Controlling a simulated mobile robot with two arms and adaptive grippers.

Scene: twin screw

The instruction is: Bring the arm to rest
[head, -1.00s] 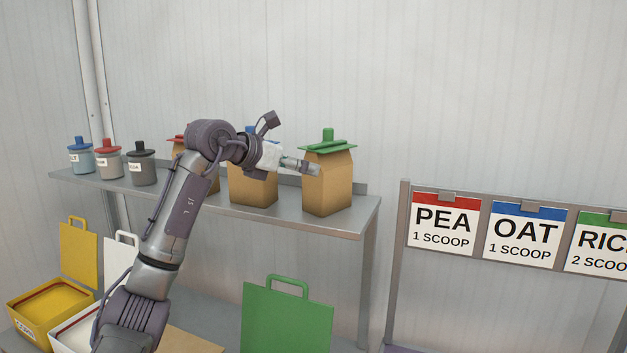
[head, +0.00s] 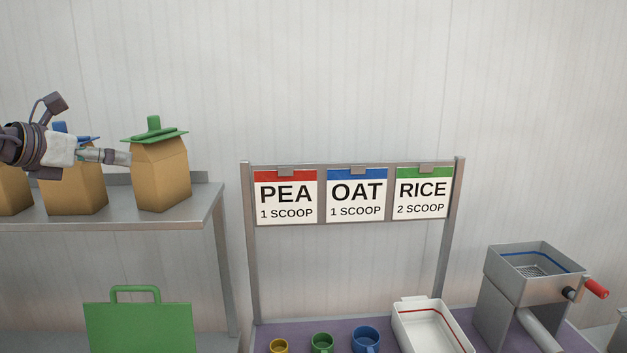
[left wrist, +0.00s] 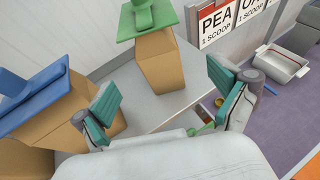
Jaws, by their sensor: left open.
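My left gripper (head: 117,157) is at the left of the head view, beside the green-topped brown bag (head: 160,176) on the shelf. In the left wrist view its two teal-padded fingers (left wrist: 166,108) are spread wide with nothing between them held. The green-topped bag (left wrist: 161,68) stands upright beyond the fingertips, and a blue-topped bag (left wrist: 40,120) is at the left, close to the left finger. I cannot tell whether that finger touches it. My right gripper is not in view.
The shelf (head: 205,205) ends right of the green-topped bag. A sign rack (head: 351,222) with PEA, OAT and RICE cards stands right. Below are several cups (head: 322,343), a white tray (head: 425,325) and a grey mill (head: 530,275). A green panel with a handle (head: 138,328) stands below the shelf.

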